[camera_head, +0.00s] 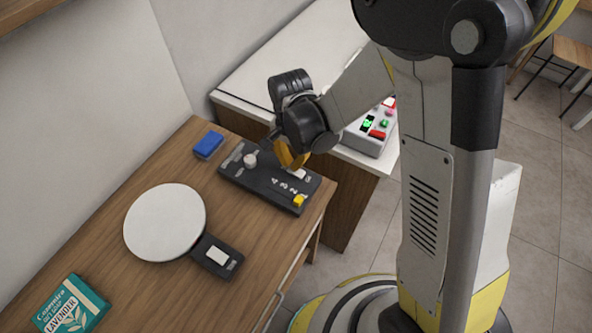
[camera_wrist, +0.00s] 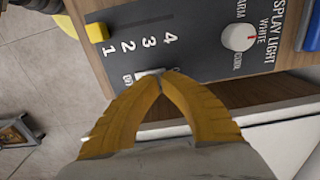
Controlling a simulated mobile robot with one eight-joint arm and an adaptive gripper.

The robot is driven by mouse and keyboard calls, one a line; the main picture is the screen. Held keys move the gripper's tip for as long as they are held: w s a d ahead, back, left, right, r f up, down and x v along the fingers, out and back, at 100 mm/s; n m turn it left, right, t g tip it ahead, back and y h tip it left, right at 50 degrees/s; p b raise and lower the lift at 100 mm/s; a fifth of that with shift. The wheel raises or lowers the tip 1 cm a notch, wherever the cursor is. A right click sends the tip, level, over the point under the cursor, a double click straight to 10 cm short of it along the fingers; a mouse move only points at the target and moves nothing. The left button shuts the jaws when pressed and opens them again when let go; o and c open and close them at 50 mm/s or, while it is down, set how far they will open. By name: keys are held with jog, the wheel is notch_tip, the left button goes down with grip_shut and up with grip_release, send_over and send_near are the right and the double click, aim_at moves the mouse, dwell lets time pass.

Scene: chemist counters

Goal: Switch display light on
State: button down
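The dark display light panel (camera_head: 262,185) lies on the wooden counter near its far right corner; it also shows in the wrist view (camera_wrist: 205,55). It has a round white knob (camera_wrist: 238,37) with a red mark toward the word WHITE, a yellow slider (camera_wrist: 97,32) near the number 1, and a small white switch (camera_wrist: 148,74) by partly hidden ON/OFF lettering. My gripper (camera_wrist: 162,77) is shut and empty, its yellow fingertips together right at the switch. I cannot tell whether they touch it. The fingertips partly hide the switch, and its position is unclear.
A blue block (camera_head: 208,145) lies beyond the panel. A round white plate on a scale-like device (camera_head: 165,222) and a lavender box (camera_head: 72,305) are on the same counter. A grey box with coloured buttons (camera_head: 367,138) stands on the neighbouring white counter.

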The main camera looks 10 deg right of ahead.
jog(key=shift+f+b, duration=0.8)
jog(key=shift+f, duration=0.05)
jog(key=shift+r, duration=0.2)
jog(key=shift+r+p, duration=2.4)
jog(key=shift+r, duration=1)
jog(key=s+d+r+n+t+b, duration=0.7)
jog(key=s+d+r, duration=0.3)
jog(key=d, duration=0.3)
jog(key=shift+s+d+r+n, duration=0.3)
jog(key=shift+s+r, duration=0.1)
jog(key=shift+r, duration=0.45)
